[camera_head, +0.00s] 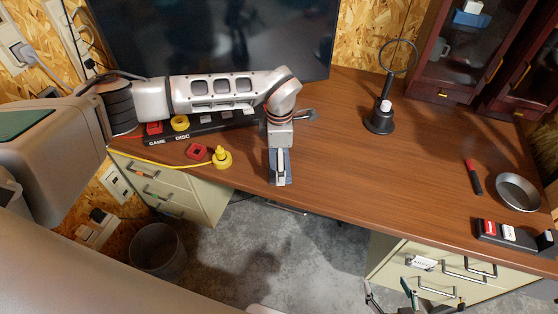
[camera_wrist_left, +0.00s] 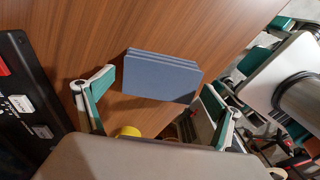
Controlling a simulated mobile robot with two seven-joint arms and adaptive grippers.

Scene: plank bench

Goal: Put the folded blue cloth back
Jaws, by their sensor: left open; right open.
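The folded blue cloth (camera_wrist_left: 160,77) lies on the brown desk, shown in the left wrist view between the spread fingers of my left gripper (camera_wrist_left: 155,88). The gripper is open and not closed on the cloth. In the head view my left gripper (camera_head: 280,162) points down over the desk's front edge and mostly covers the cloth (camera_head: 273,180), of which only bluish edges show. My right gripper (camera_head: 388,287) is open and empty, low in the head view before the right drawers.
A black labelled tray (camera_head: 178,136), red block (camera_head: 197,152) and yellow piece (camera_head: 222,158) are left of the left gripper. A black bell-shaped stand (camera_head: 380,119), metal bowl (camera_head: 518,192) and glass-door cabinet (camera_head: 436,84) are to the right. The desk middle is clear.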

